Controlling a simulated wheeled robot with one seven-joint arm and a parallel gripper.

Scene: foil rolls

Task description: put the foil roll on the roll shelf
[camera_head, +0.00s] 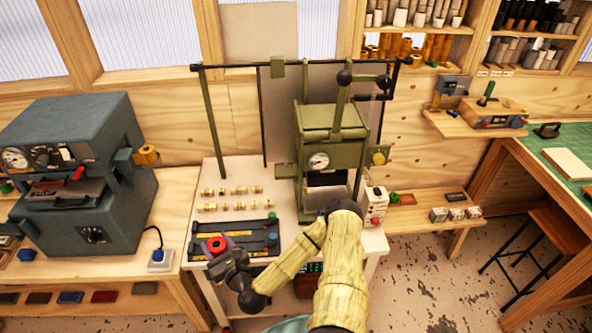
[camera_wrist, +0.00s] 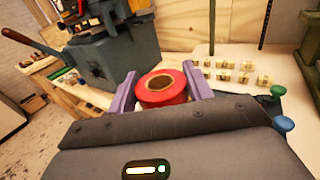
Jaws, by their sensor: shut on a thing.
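The red foil roll (camera_head: 216,244) has a tan core and sits between the purple fingers of my gripper (camera_head: 217,242). In the wrist view, the roll (camera_wrist: 163,99) stands with its open end facing up, and my gripper (camera_wrist: 162,86) is shut on its sides. In the head view it is over the dark blue tray at the front left of the white table. Wooden shelving (camera_head: 424,28) on the back wall at upper right holds several white, gold, grey and dark rolls. I cannot tell which level is the roll shelf.
A green press (camera_head: 331,150) stands on the white table (camera_head: 213,173), with small brass pieces to its left. A large blue-grey machine (camera_head: 75,165) stands on the left bench. A small wall shelf (camera_head: 470,128) and a green-topped table (camera_head: 570,145) are at right.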

